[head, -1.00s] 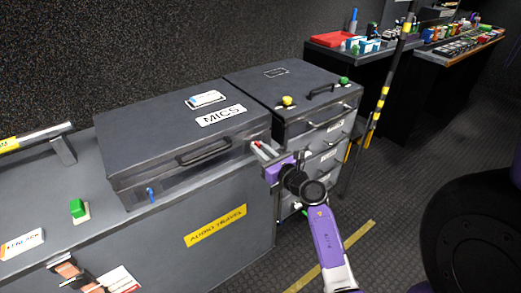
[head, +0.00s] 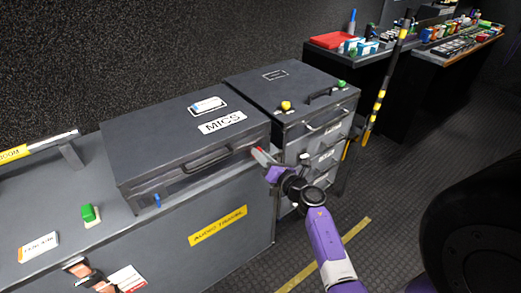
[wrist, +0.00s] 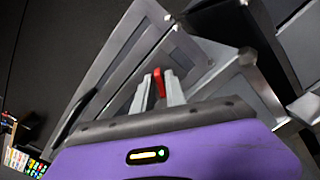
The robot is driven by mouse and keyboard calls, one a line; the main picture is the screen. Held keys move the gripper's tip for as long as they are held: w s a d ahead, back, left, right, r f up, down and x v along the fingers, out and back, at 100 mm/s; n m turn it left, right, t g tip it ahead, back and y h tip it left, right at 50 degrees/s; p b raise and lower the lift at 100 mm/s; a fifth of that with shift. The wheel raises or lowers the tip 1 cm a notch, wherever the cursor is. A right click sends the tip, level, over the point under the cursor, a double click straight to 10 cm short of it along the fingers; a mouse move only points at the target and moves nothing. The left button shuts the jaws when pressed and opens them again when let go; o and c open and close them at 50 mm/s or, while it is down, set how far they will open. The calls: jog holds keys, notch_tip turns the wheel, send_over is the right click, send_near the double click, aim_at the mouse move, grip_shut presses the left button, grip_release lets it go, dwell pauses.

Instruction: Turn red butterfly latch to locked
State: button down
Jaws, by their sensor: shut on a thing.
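The red butterfly latch (wrist: 159,84) is between the two fingers of my gripper (wrist: 159,90) in the wrist view, and its red tip shows above them. In the head view the red latch (head: 259,153) is a small spot at the right end of the front of the grey MICS case (head: 170,140). My gripper (head: 264,162) is shut on it there. The fingers hide most of the latch, so its exact angle is hard to tell. A blue latch (head: 157,201) is at the left end of the case front.
The case lies on a grey trunk with a yellow label (head: 218,226). A green block (head: 90,215) is on the trunk top at left. A drawer cabinet (head: 298,100) with yellow and green knobs stands right behind my gripper.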

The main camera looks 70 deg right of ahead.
jog(key=m+p, duration=0.6)
jog(key=m, duration=0.4)
jog(key=shift+s+d+f+m, duration=0.1)
jog(key=shift+m, duration=0.3)
jog(key=shift+f+m+p, duration=0.1)
jog(key=shift+m+p, duration=0.2)
jog(key=c, duration=1.6)
grip_release()
jog(key=shift+o, duration=0.2)
jog(key=v, duration=0.7)
jog(key=shift+s+a+b, duration=0.25)
jog(key=shift+s+b, duration=0.1)
jog(key=shift+b, duration=0.05)
jog(key=shift+d, duration=0.1)
